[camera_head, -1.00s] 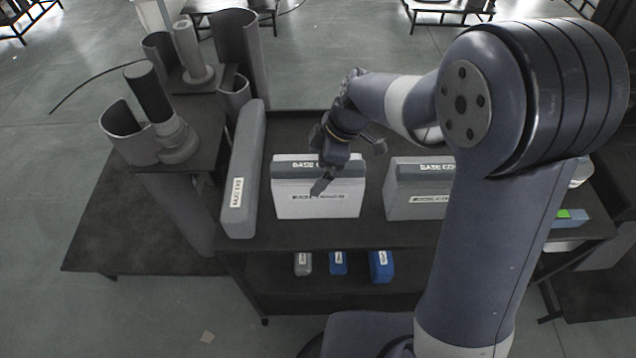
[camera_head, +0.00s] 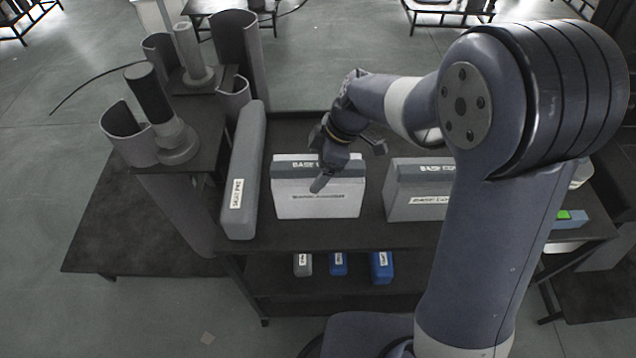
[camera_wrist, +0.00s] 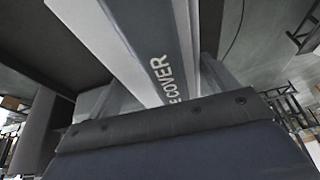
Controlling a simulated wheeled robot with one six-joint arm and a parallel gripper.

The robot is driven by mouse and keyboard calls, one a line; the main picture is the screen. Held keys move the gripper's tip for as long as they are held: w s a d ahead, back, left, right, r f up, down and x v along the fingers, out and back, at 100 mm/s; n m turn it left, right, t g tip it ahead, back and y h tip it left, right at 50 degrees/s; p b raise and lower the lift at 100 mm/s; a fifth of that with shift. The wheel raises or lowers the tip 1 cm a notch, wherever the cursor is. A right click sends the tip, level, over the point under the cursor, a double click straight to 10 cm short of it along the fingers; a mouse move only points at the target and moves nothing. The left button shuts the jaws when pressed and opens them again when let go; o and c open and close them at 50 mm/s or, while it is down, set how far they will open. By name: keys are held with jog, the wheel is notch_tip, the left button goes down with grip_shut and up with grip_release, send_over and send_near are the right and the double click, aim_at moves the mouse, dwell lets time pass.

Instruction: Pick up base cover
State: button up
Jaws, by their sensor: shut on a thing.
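A grey and white box labelled as a base cover (camera_head: 317,207) stands upright on the dark table (camera_head: 268,229), left of the arm. My gripper (camera_head: 322,178) reaches down over its top and is shut on it. In the wrist view the grey top with the word COVER (camera_wrist: 157,50) lies between my fingers, close to the gripper body. A second base cover box (camera_head: 415,203) stands to the right, partly hidden by my arm. I cannot tell whether the held box has left the table.
A long grey box (camera_head: 243,180) stands close to the left of the held box. Grey tubes and cylinders (camera_head: 165,125) stand further left. Small grey and blue boxes (camera_head: 338,264) lie on the lower shelf. Bare table lies behind the boxes.

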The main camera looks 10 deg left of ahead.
jog(key=shift+c, duration=1.4)
jog(key=shift+r+p, duration=0.5)
jog(key=shift+p, duration=0.3)
notch_tip(320, 180, up, 9)
jog(key=shift+r+b, duration=0.1)
jog(key=shift+b, duration=0.7)
notch_tip(320, 180, up, 2)
jog(key=shift+r+p, duration=0.2)
jog(key=shift+p, duration=0.45)
